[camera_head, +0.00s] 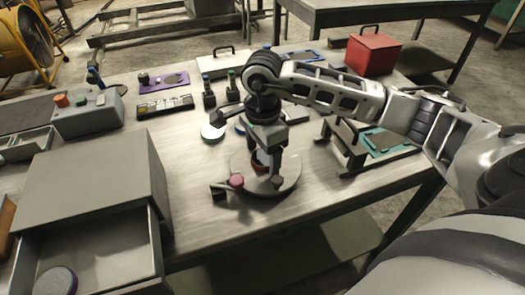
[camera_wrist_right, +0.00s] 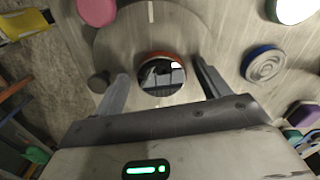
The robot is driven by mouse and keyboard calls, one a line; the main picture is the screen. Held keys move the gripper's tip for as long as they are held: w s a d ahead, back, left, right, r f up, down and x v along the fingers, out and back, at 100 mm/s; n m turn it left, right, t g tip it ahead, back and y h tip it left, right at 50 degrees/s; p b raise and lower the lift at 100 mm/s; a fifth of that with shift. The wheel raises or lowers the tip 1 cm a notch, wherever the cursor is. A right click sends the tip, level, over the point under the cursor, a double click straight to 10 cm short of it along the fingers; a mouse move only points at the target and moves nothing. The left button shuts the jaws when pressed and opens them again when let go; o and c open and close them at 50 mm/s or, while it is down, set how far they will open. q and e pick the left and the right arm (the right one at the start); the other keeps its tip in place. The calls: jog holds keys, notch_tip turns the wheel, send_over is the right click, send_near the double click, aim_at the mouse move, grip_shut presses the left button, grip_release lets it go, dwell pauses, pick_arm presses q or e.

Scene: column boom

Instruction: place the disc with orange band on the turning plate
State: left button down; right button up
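The turning plate (camera_head: 289,184) is a round grey disc near the table's front edge; part of it shows in the wrist view (camera_wrist_right: 125,38). The disc with orange band (camera_wrist_right: 160,75), dark and shiny on top, appears to sit on the plate. In the head view the disc (camera_head: 259,162) is partly hidden by my gripper. My right gripper (camera_head: 263,176) points down over the plate. In the wrist view its fingers (camera_wrist_right: 160,85) stand either side of the disc, with a visible gap on both sides. My left gripper is not in view.
A green-edged white disc (camera_head: 212,132) and a blue disc (camera_wrist_right: 263,65) lie behind the plate. A grey cabinet (camera_head: 90,170) with an open drawer stands left; a black stand (camera_head: 350,150) stands right.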

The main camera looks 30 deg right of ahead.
aim_at(263, 158)
jog(key=shift+r, duration=0.65)
notch_tip(263, 158, up, 11)
jog(key=b, duration=0.1)
jog(key=shift+s, duration=0.1)
